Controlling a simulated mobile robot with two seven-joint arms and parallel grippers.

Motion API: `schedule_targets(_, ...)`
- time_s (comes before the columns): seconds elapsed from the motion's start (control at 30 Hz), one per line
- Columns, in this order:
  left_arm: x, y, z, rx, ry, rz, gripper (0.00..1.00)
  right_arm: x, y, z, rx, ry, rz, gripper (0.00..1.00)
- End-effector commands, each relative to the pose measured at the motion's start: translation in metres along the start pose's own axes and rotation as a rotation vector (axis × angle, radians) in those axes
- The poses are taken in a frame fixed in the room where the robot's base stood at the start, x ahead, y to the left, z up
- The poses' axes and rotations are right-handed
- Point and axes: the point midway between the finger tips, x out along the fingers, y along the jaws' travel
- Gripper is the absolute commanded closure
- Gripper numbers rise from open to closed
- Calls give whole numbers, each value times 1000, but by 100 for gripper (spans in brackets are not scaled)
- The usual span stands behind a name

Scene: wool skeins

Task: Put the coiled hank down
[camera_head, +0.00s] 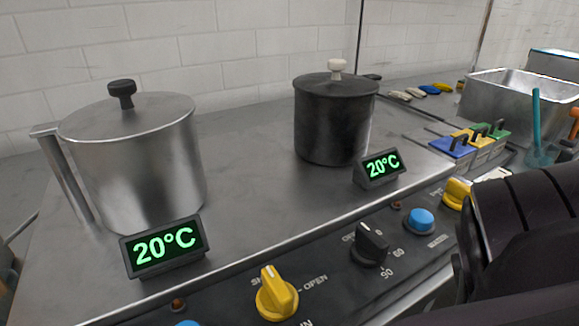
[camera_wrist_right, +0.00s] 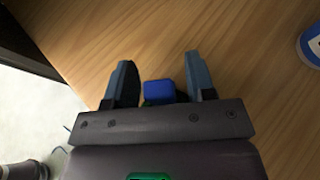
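In the right wrist view my right gripper (camera_wrist_right: 160,75) has its two fingers spread apart above a wooden surface. A small blue block-like thing (camera_wrist_right: 158,91) shows between the fingers, with gaps on both sides; I cannot tell whether it is the hank or what it rests on. In the head view several small bundles lie at the back right, among them a white one (camera_head: 400,95), a blue one (camera_head: 428,89) and a yellow one (camera_head: 442,87). I cannot make out a coiled hank for certain. My left gripper is not in view.
A steel pot (camera_head: 140,160) and a dark pot (camera_head: 335,120), both lidded, stand on the steel worktop (camera_head: 255,205). Displays reading 20°C and a knob panel are in front. Coloured-handled holders (camera_head: 455,147) and a steel basin (camera_head: 500,100) are at right. The wooden surface (camera_wrist_right: 250,40) is mostly clear.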

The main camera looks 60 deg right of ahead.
Motion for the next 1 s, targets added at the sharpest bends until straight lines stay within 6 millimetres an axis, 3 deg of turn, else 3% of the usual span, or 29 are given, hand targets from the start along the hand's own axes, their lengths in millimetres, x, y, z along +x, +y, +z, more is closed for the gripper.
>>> schedule_targets(0.27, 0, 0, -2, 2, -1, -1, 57, -1, 0, 4, -1, -1, 0, 50)
schedule_targets(0.37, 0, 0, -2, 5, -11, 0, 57, -10, 0, 4, 0, -1, -1, 50)
schedule_targets(0.8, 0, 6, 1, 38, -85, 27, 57, -90, -1, 6, 0, -3, -2, 50)
schedule_targets(1.0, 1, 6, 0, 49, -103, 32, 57, -113, 0, 4, 0, -2, 0, 50)
